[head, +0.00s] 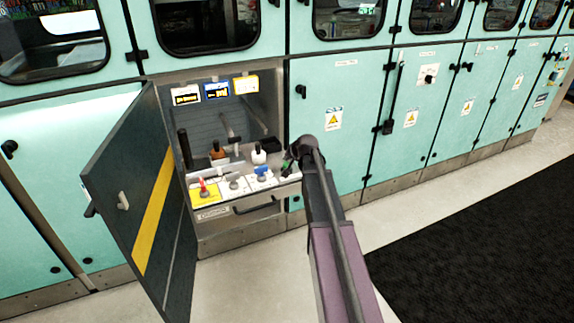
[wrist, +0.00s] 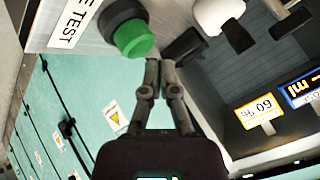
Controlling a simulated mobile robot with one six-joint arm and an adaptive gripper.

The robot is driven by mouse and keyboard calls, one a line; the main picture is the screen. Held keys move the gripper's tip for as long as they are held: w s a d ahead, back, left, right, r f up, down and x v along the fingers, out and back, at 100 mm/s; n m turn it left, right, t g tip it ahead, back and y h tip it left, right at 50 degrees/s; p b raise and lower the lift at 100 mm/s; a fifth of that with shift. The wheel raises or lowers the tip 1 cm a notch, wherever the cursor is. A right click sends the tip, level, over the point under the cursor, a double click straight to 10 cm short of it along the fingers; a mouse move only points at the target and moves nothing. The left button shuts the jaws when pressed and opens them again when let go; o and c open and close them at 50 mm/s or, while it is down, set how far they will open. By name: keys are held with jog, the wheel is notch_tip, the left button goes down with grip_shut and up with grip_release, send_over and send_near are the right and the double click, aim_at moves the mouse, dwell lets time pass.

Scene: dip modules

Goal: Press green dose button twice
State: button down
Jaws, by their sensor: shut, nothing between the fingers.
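The green dose button (wrist: 133,38) shows large in the wrist view, a green cap in a dark collar on a white panel. My gripper (wrist: 151,62) is shut and empty, with its fingertips close beside the lower right of the green cap. I cannot tell whether they touch it. In the head view my gripper (head: 289,160) is at the right end of the control panel (head: 212,214) in the open cabinet bay, and it is small and partly hidden by my arm. The panel also carries a red, a grey and a blue control.
An open dark door (head: 138,205) with a yellow stripe stands left of the bay. Teal cabinets (head: 336,135) flank the bay.

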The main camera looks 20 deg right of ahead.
aim_at(287, 164)
jog(key=shift+f, duration=0.1)
dwell(0.6)
jog(key=shift+f+b, duration=0.3)
jog(key=shift+b, duration=0.1)
jog(key=shift+f+b, duration=0.6)
jog(key=shift+b, duration=0.05)
dwell(1.1)
jog(key=shift+r, duration=0.1)
jog(key=shift+r+p, duration=0.95)
jog(key=shift+p, duration=0.1)
jog(key=shift+r, duration=0.1)
jog(key=shift+r+p, duration=2.4)
jog(key=shift+p, duration=0.1)
jog(key=shift+r, duration=0.1)
dwell(0.5)
jog(key=shift+r+p, duration=1.8)
jog(key=shift+p, duration=0.1)
